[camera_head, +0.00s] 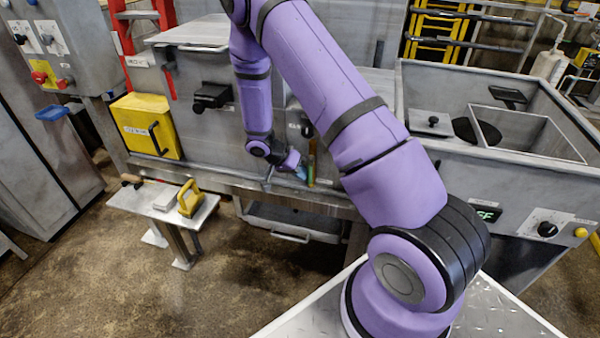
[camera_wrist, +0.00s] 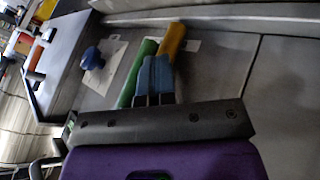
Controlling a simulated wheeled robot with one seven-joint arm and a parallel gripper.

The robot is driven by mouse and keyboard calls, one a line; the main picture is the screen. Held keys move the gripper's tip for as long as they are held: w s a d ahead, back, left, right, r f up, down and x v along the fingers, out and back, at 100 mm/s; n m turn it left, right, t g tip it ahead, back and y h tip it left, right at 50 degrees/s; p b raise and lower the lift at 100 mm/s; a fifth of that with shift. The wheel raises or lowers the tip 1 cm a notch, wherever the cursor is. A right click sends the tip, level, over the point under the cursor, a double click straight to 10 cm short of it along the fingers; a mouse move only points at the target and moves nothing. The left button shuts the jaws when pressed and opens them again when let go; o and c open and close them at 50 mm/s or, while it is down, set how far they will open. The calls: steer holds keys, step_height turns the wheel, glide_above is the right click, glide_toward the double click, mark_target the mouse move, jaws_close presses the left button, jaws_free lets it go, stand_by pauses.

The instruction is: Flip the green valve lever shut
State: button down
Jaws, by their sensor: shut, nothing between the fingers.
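The green valve lever (camera_wrist: 135,74) shows in the wrist view as a slanted green bar, partly hidden behind my fingers. A yellow-orange lever (camera_wrist: 172,38) stands close beside it, past my fingertips. My gripper (camera_wrist: 155,76) has its blue finger pads together, with nothing seen between them. It lies right against the green lever in the picture; I cannot tell whether they touch. In the head view my gripper (camera_head: 301,173) is low at the front of the grey machine, just left of the small upright levers (camera_head: 311,168).
A blue knob (camera_wrist: 92,58) is left of the levers in the wrist view. In the head view a yellow box (camera_head: 147,127) hangs on the machine at left, above a small bench (camera_head: 150,207) with a yellow-handled tool (camera_head: 190,198). An open grey bin (camera_head: 440,150) is at right.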

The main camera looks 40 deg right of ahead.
steer(key=shift+s+d+f+g, duration=0.15)
steer(key=shift+g, duration=0.15)
steer(key=g+h, duration=0.1)
steer(key=s+h, duration=0.1)
steer(key=d+g+h, duration=0.1)
steer(key=shift+s+f+n+g, duration=0.2)
steer(key=shift+f+n+g, duration=0.1)
steer(key=shift+n, duration=0.1)
steer(key=s+g+h, duration=0.1)
steer(key=d+n+g+h, duration=0.1)
steer(key=g+h, duration=0.1)
steer(key=shift+s+d, duration=0.25)
steer(key=shift+s, duration=0.15)
steer(key=shift+s+d+r+n+g+h, duration=0.4)
steer(key=shift+n+g+h, duration=0.2)
steer(key=shift+h, duration=0.65)
steer(key=shift+s+d+r+n+g+h, duration=0.3)
steer(key=shift+s+r+n+g+h, duration=0.25)
steer(key=shift+h, duration=0.75)
steer(key=shift+s+d+r+n+g+h, duration=0.4)
steer(key=shift+g+h, duration=0.35)
steer(key=shift+h, duration=0.5)
steer(key=shift+w+a, duration=0.1)
steer(key=shift+a, duration=0.05)
